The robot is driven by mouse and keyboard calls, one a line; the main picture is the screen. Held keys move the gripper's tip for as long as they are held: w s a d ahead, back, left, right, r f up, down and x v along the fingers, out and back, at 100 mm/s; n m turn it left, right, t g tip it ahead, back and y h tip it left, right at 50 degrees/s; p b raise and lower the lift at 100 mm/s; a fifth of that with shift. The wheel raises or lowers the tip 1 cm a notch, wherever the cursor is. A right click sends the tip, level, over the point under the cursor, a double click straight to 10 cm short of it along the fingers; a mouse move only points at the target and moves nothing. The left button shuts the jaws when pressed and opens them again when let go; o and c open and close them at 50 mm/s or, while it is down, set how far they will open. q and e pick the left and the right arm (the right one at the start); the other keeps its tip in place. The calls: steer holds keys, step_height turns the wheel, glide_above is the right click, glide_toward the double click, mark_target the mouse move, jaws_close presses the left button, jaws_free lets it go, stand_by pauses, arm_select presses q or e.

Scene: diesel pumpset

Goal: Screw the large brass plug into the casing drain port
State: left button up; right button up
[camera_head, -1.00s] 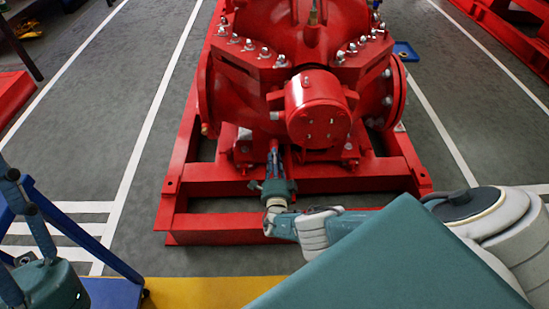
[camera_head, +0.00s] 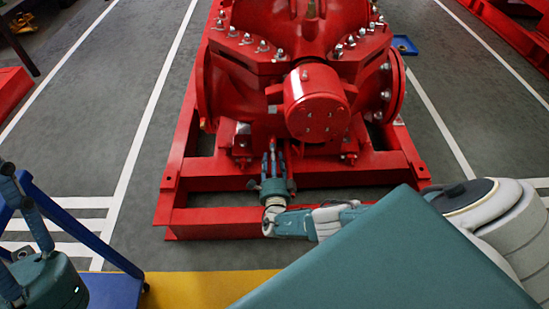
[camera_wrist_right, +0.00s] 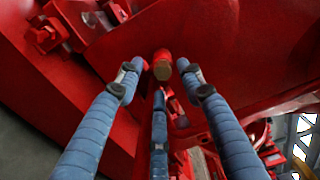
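A brass-coloured round face (camera_wrist_right: 162,73) shows at the end of a short red boss under the red pump casing (camera_wrist_right: 235,45) in the right wrist view. I cannot tell how deep the brass plug sits in the port. My right gripper (camera_wrist_right: 160,76) has three blue fingers spread around this face, with visible gaps at both sides. In the head view my right gripper (camera_head: 272,148) points up under the casing, and the plug cannot be made out. Part of my left gripper (camera_head: 30,215) shows at the lower left edge, away from the pump.
The red base frame (camera_head: 215,222) surrounds the area under the pump, with its front beam below my right gripper. A blue cart (camera_head: 112,290) stands at the lower left. A small blue tray (camera_head: 404,45) lies on the floor at the right.

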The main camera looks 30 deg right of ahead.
steer(key=v, duration=1)
